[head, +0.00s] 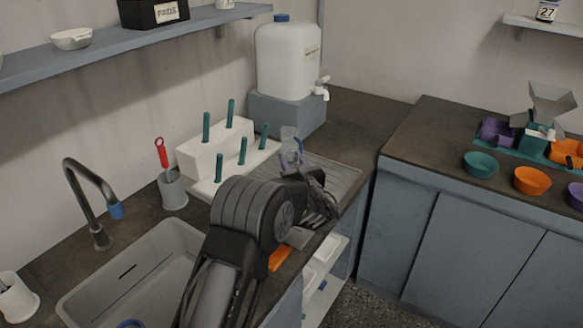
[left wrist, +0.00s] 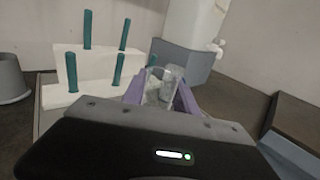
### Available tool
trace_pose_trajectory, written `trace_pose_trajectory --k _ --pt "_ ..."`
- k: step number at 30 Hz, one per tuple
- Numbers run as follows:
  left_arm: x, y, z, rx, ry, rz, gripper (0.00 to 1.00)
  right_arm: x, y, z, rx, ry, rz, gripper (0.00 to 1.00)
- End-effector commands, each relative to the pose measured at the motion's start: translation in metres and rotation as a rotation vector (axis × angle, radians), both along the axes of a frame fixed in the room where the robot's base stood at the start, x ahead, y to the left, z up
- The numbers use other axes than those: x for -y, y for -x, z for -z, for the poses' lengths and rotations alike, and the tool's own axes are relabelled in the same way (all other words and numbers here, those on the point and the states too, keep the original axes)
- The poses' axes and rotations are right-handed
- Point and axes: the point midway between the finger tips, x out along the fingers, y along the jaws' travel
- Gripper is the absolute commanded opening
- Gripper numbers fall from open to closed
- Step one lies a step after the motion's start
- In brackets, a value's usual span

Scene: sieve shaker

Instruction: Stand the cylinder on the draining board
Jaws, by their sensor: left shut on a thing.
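The clear cylinder (head: 290,135) shows in the head view at the near right of the white peg stand, roughly upright. In the left wrist view the clear cylinder (left wrist: 160,88) sits between the two purple fingers. My left gripper (head: 296,152) is shut on it. The grey ridged draining board (head: 340,176) lies behind and to the right of the gripper. My gripper and wrist hide the cylinder's lower part, so I cannot tell whether its base touches the board. My right gripper is not in view.
A white stepped stand (head: 207,153) with several teal pegs stands close by on the left. A white water container (head: 287,60) on a grey block (head: 288,113) is behind. A sink (head: 130,280) and tap (head: 80,190) are at left. A counter with bowls (head: 480,164) is at right.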

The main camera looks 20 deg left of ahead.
Motion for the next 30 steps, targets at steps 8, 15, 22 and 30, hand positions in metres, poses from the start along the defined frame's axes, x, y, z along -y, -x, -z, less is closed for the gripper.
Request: trace_pose_trajectory --k 8,15,22,30 --pt "-0.001 0.000 0.028 0.001 -0.001 -0.001 0.00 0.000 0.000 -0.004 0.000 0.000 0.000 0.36" --pt "0.000 0.000 0.029 0.000 0.000 0.000 0.00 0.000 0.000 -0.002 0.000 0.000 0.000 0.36" --pt "0.000 0.000 0.030 -0.001 0.000 0.000 0.49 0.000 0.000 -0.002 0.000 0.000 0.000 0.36" --pt "0.000 0.000 0.030 -0.001 0.000 0.000 0.57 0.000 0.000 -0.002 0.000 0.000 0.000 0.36"
